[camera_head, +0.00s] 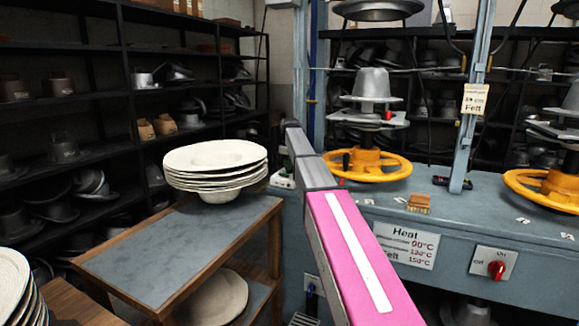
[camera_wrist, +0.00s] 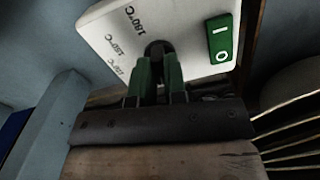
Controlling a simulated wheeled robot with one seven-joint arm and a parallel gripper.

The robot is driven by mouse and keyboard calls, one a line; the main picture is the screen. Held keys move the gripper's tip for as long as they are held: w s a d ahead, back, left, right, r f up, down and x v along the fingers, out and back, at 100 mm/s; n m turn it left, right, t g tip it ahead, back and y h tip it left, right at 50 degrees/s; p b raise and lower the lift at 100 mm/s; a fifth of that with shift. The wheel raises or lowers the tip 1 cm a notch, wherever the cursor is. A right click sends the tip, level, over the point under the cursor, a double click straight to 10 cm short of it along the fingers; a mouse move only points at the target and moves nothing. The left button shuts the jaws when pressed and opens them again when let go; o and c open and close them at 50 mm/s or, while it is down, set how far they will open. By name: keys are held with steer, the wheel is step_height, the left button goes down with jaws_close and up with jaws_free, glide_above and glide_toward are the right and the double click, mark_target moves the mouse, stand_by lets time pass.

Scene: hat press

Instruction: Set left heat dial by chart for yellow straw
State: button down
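In the wrist view a white dial panel (camera_wrist: 97,38) carries temperature labels along its left side; one looks like 150 or 180°C, the others are small. The dark round heat dial (camera_wrist: 158,47) sits at its lower middle. My gripper (camera_wrist: 158,66) has its green fingers close together on both sides of this dial and seems shut on it. The dial's pointer is hidden. In the head view the heat chart (camera_head: 404,246) on the press front lists 90°C, 120°C and 150°C; the bottom row reads Felt, the upper row names are too small to read.
A green I/O switch (camera_wrist: 221,38) is on the same panel. In the head view a stack of straw hat bodies (camera_head: 215,160) stands on a side table (camera_head: 175,255) left of my arm.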

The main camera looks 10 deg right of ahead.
steer(key=shift+m, duration=0.3)
steer(key=m, duration=0.3)
steer(key=shift+m, duration=0.3)
steer(key=m, duration=0.3)
steer(key=shift+m, duration=0.3)
steer(key=m, duration=0.4)
steer(key=shift+m, duration=2)
steer(key=c, duration=1.2)
jaws_free()
steer(key=shift+o, duration=0.2)
